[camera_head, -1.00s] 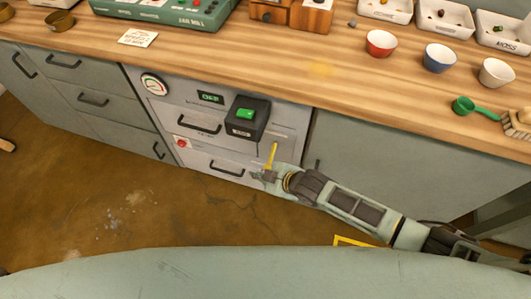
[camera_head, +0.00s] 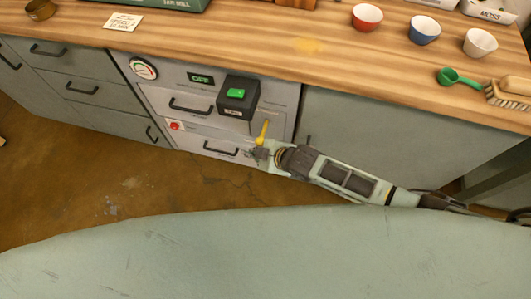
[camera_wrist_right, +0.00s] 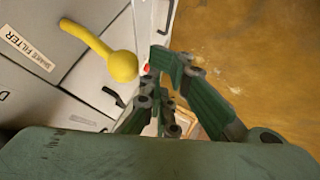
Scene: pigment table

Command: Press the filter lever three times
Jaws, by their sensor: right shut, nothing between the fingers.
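The filter lever (camera_head: 264,131) is a yellow handle with a round knob on the grey cabinet front, below and right of a black box with a green button. In the right wrist view the lever (camera_wrist_right: 122,66) slants down from upper left to its knob, beside a "SHAKE FILTER" label (camera_wrist_right: 27,48). My right gripper (camera_head: 256,154) is shut and empty, just below the knob in the head view. In the wrist view its fingers (camera_wrist_right: 155,80) are close beside the knob; I cannot tell whether they touch it. My left gripper is not in view.
The wooden worktop (camera_head: 210,35) is above, with red (camera_head: 367,18), blue (camera_head: 425,30) and white (camera_head: 480,43) bowls, a green scoop (camera_head: 458,78) and a brush (camera_head: 508,92). Drawer handles (camera_head: 191,105) stick out left of the lever. The brown floor (camera_head: 130,185) below is open.

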